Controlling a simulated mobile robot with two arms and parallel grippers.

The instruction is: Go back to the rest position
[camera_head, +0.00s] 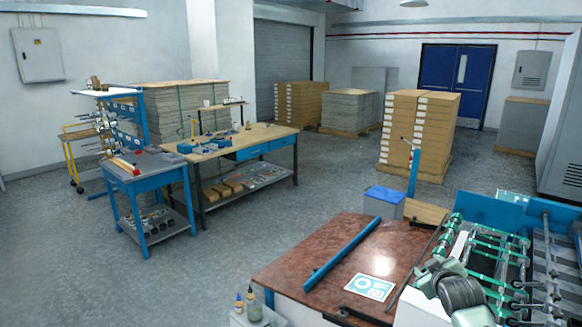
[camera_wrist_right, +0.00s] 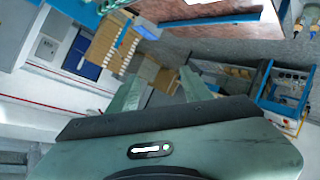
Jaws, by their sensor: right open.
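My right gripper (camera_wrist_right: 160,74) shows in the right wrist view, with its two pale green fingers spread apart and nothing between them. Beyond them are the floor and stacked cartons, tilted in the picture. In the head view, a grey-green and dark rounded shape at the lower right, in front of the roller machine (camera_head: 487,245), looks like part of my right arm; its fingers cannot be made out there. My left gripper is not in view.
A brown-topped table (camera_head: 300,250) stands close in front, with a blue bar (camera_head: 342,254) and a printed sheet (camera_head: 370,287) on it. A blue trolley (camera_head: 150,182) and a wooden workbench (camera_head: 265,135) stand farther left. Open floor lies between them.

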